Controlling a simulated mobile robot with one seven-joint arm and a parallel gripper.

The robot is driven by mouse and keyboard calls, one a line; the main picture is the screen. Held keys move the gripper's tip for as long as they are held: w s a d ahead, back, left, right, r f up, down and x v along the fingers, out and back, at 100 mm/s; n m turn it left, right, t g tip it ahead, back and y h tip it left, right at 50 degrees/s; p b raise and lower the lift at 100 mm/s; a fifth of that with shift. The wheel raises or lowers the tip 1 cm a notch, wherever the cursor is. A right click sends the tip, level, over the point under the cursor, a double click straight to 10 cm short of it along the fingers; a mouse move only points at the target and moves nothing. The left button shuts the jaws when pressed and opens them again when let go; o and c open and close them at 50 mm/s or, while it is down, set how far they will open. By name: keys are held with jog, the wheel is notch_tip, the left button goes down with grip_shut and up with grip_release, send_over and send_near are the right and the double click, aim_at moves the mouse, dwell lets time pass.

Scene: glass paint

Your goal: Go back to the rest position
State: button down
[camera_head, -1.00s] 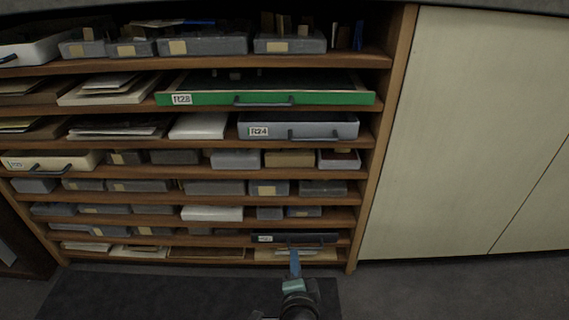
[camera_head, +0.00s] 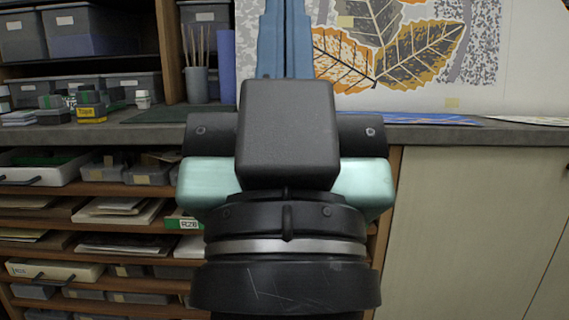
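My gripper (camera_head: 285,45) is raised close in front of the head camera and fills the middle of the view. Its dark wrist and teal body are in front of the shelves, and its blue fingers point up past the countertop edge. The fingers appear side by side with little or no gap, seen from behind, so I cannot tell whether they are apart. I see no object in them. My gripper hides the middle of the counter and part of the shelving.
A grey countertop (camera_head: 470,134) runs across behind my gripper. On it stand small paint jars (camera_head: 90,106) and a cup of brushes (camera_head: 196,84). A leaf-pattern panel (camera_head: 400,50) is behind. Below are wooden shelves (camera_head: 60,213) with trays at left, and a pale cabinet door (camera_head: 470,220) at right.

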notch_tip(320, 180, up, 39)
jog(key=p, duration=3.7)
jog(key=shift+s+f, duration=0.15)
jog(key=shift+s, duration=0.2)
